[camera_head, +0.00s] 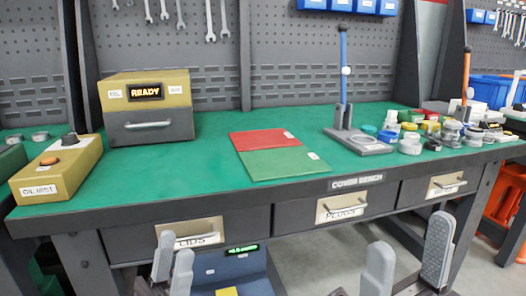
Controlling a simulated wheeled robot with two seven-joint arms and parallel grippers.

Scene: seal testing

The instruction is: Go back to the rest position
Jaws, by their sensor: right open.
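My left gripper (174,250) is at the lower left, in front of the bench's LIDS drawer (196,233). Its two grey fingers point up and look close together; whether they are parted is unclear. Nothing shows between them. My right gripper (408,255) is at the lower right, in front of the bench, below the drawers. Its grey fingers are well apart, with nothing between them. Both grippers appear lower in the picture than the green bench top (215,190) and touch nothing that I can see.
The bench carries an oven-like box reading READY (146,105), an oil mist box (58,168), a red and green mat (285,163), a press stand (357,142) and many small parts at right. A blue device (226,268) stands below. Floor shows between the grippers.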

